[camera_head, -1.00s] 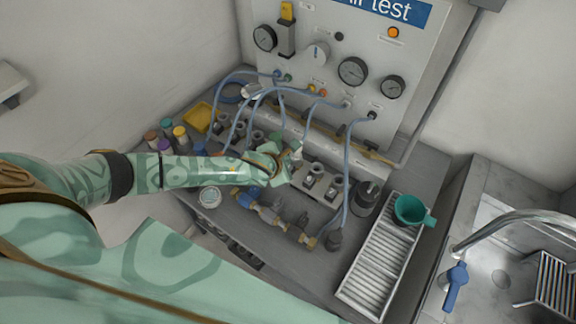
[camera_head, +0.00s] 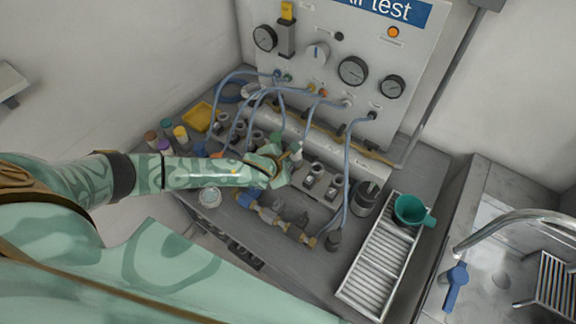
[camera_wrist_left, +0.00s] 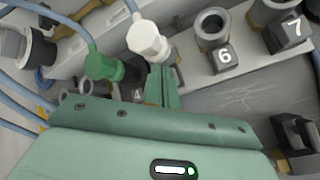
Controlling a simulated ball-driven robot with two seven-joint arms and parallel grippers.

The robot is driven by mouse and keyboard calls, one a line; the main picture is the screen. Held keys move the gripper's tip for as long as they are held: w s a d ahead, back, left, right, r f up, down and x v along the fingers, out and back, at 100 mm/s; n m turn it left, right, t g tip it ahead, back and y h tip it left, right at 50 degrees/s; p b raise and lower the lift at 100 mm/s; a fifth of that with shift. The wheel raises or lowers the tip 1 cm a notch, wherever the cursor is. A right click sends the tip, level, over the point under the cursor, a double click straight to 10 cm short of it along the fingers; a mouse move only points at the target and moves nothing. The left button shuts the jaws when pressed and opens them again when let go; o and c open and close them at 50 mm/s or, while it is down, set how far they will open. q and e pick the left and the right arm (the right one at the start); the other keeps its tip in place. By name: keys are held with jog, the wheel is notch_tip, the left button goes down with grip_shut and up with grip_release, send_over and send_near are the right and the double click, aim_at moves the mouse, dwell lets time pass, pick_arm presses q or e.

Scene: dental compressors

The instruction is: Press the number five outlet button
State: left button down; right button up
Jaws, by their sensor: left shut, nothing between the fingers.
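The row of numbered outlets shows in the left wrist view: the outlet marked 6 (camera_wrist_left: 222,57), the outlet marked 7 (camera_wrist_left: 288,28), and a block marked 4 (camera_wrist_left: 139,95) partly behind my gripper. A white plug (camera_wrist_left: 148,42) with a blue hose and a green plug (camera_wrist_left: 102,66) stand to the left of outlet 6. I see no number five label; the area under the white plug is covered by my fingers. My left gripper (camera_wrist_left: 162,86) is shut and empty, its fingertips just below the white plug; whether they touch anything is unclear. In the head view the left gripper (camera_head: 283,162) is over the outlet row.
Brass and blue valve fittings (camera_head: 270,212) lie in front of the outlets. The gauge panel (camera_head: 330,60) stands behind, with blue hoses running down from it. A slatted tray (camera_head: 375,268) with a teal funnel (camera_head: 411,210) is to the right, beside the sink (camera_head: 490,250).

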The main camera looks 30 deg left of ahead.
pick_arm(q)
jog(key=shift+f, duration=0.45)
dwell(0.4)
jog(key=shift+r, duration=0.1)
jog(key=shift+r+p, duration=0.8)
jog(key=shift+p, duration=0.1)
notch_tip(320, 180, up, 5)
jog(key=p, duration=0.5)
jog(key=shift+p, duration=0.35)
jog(key=shift+f, duration=0.1)
dwell(1.0)
